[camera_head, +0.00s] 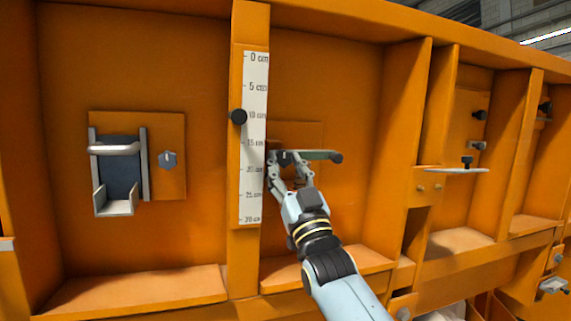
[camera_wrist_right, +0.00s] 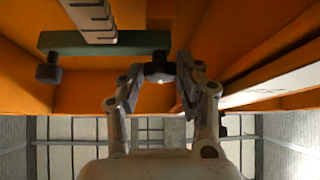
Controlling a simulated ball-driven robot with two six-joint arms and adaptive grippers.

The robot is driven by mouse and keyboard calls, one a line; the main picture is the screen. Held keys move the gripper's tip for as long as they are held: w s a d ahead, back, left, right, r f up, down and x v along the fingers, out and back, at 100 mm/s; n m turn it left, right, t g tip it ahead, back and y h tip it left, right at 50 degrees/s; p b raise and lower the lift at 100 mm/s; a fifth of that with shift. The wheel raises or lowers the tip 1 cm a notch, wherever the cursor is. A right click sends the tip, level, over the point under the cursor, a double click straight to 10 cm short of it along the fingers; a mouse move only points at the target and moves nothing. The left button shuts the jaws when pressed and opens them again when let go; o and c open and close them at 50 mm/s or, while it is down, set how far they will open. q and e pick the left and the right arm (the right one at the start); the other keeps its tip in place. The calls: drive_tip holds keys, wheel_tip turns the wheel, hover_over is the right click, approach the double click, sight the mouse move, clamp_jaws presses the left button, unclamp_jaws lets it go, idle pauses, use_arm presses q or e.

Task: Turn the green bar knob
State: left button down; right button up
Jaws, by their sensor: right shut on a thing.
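The green bar knob (camera_head: 318,155) lies nearly level in front of an orange panel, just right of the white scale. A dark round end knob (camera_head: 337,158) sits at its right end. In the right wrist view, the green bar (camera_wrist_right: 100,42) runs across the upper left, with that end knob (camera_wrist_right: 48,73) at the left. My right gripper (camera_head: 286,160) is at the bar's left end in the head view. In the wrist view, its fingers (camera_wrist_right: 158,76) are shut on a dark round part at that end. The fingers partly hide this part. My left gripper is not in view.
The white scale (camera_head: 255,140) stands on an orange post close left of my gripper, with a black knob (camera_head: 238,116) beside it. Orange side walls (camera_head: 399,130) enclose the bay. A metal slide (camera_head: 119,170) and a grey knob (camera_head: 167,160) are in the left bay.

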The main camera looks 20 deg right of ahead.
drive_tip(key=n+y, duration=0.2)
drive_tip(key=shift+r+n+p, duration=0.1)
drive_tip(key=shift+n+p, duration=0.2)
drive_tip(key=shift+p, duration=0.1)
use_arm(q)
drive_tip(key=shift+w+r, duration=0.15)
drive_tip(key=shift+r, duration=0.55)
use_arm(e)
drive_tip(key=shift+g, duration=0.3)
drive_tip(key=o, duration=0.9)
drive_tip(key=shift+c, duration=0.2)
drive_tip(key=v, duration=1.2)
drive_tip(key=shift+f, duration=0.2)
